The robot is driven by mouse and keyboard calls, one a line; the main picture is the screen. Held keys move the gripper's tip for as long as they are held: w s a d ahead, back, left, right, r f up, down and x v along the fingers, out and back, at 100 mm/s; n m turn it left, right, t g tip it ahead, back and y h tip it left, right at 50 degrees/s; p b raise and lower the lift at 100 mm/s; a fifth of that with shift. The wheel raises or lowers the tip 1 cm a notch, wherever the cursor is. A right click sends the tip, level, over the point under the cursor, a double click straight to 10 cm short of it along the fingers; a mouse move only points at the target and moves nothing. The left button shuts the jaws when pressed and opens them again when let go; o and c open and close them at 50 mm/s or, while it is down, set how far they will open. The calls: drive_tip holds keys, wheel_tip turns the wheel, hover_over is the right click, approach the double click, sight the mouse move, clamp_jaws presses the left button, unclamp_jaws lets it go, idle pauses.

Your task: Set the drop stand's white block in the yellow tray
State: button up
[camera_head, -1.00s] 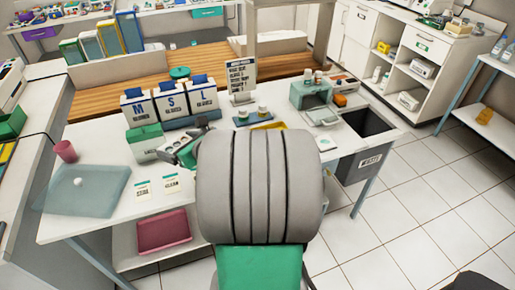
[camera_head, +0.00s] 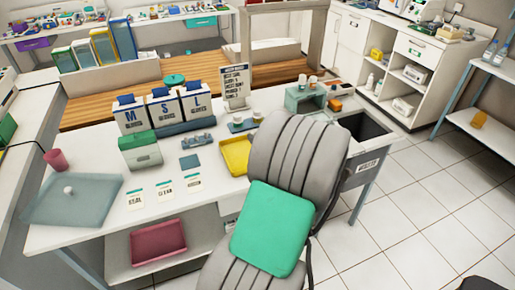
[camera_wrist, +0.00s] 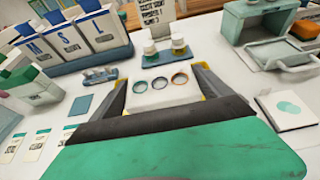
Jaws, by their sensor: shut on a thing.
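The white block shows in the wrist view (camera_wrist: 158,95) with three round, ringed holes in its top. My gripper (camera_wrist: 164,80) is shut on it, one dark finger on each side. The yellow tray (camera_head: 233,152) lies on the white table in the head view, its right part hidden behind my arm. In the wrist view, thin yellow edges show beside the fingers, so the block is over or in the tray. Whether it touches the tray floor cannot be told. In the head view my arm hides the gripper and block.
A dark teal pad (camera_head: 190,161) and a rack of small metal pieces (camera_head: 198,143) lie left of the tray. A blue holder with white jars (camera_head: 243,124) stands behind it. A green-white box (camera_head: 140,151) and label cards (camera_head: 165,190) are further left.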

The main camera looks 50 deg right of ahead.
drive_tip(key=w+f, duration=0.2)
drive_tip(key=w+d+f, duration=0.1)
drive_tip(key=w+f, duration=0.1)
drive_tip(key=f, duration=0.1)
drive_tip(key=shift+w+d+f, duration=0.2)
drive_tip(key=shift+w+f, duration=0.05)
drive_tip(key=shift+w, duration=0.05)
drive_tip(key=shift+w+f, duration=0.2)
drive_tip(key=shift+f, duration=1.55)
drive_tip(key=shift+f, duration=0.1)
drive_tip(key=o, duration=1.3)
